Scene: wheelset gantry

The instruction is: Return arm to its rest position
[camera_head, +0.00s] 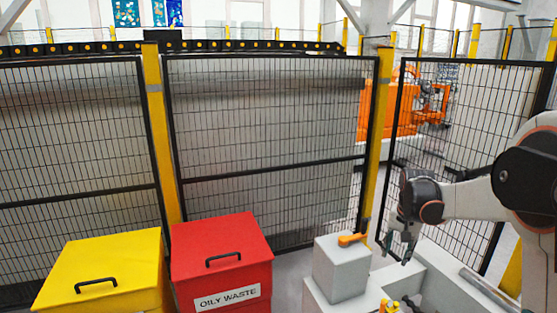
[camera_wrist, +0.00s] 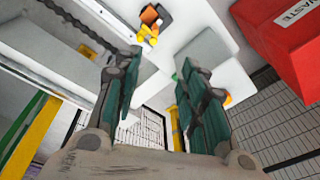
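My arm comes in from the right edge in the head view. My gripper (camera_head: 397,254) hangs at its end, fingers pointing down, just right of a grey box (camera_head: 342,270) with an orange handle-like piece (camera_head: 352,239) on top. In the wrist view my gripper (camera_wrist: 161,62) shows two dark green-padded fingers spread apart, with nothing between them. The grey box (camera_wrist: 208,48) is partly hidden behind the right finger in that view.
A red bin marked oily waste (camera_head: 222,262) and a yellow bin (camera_head: 100,272) stand at the left. Mesh fence panels (camera_head: 265,150) with yellow posts (camera_head: 376,150) run behind. A small yellow-orange item (camera_head: 389,306) sits low at the front; orange machinery (camera_head: 390,108) is beyond the fence.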

